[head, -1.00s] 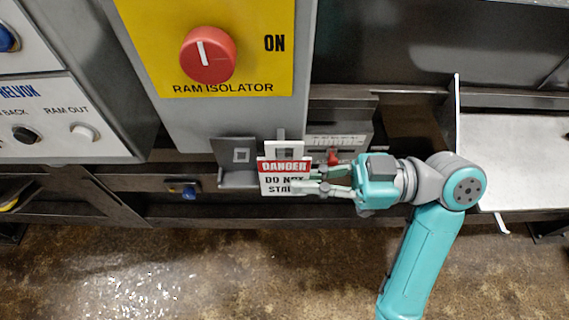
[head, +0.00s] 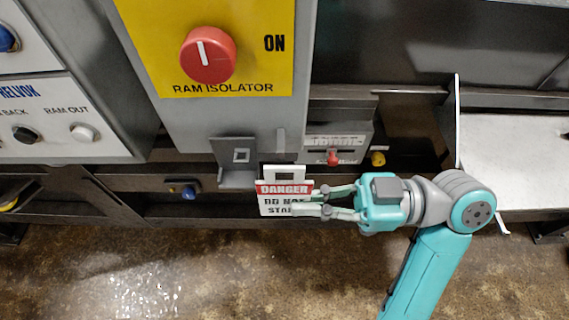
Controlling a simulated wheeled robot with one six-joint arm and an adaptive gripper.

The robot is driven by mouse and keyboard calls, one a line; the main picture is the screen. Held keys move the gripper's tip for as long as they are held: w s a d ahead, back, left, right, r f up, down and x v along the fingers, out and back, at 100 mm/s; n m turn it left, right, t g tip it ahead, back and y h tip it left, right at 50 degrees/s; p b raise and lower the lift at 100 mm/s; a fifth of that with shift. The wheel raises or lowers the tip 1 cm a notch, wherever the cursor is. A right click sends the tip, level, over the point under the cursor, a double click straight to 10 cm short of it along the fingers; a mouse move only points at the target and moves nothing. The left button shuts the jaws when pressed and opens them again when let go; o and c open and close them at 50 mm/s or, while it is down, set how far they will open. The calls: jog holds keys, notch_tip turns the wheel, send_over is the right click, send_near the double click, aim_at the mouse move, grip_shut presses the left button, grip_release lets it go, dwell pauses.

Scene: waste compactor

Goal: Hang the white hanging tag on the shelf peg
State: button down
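The white hanging tag (head: 283,195) has a red DANGER band and a square hole in its top tab. My gripper (head: 318,202) is shut on the tag's right edge and holds it upright in front of the machine. A grey shelf bracket (head: 237,176) with a small square outline on its back plate is just left of and above the tag. An upright grey peg-like post (head: 281,143) stands above the tag's tab, apart from it in the picture. Whether this post is the shelf peg I cannot tell for sure. The tag hides part of the shelf's right side.
A grey box with a red switch (head: 333,157) and a yellow knob (head: 378,159) are right of the shelf, above my gripper. A blue button (head: 188,193) is to the left. A red RAM ISOLATOR dial (head: 208,55) is above. The floor below is clear.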

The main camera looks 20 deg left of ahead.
jog(key=shift+s+d, duration=0.25)
jog(key=shift+s, duration=0.7)
dwell(0.3)
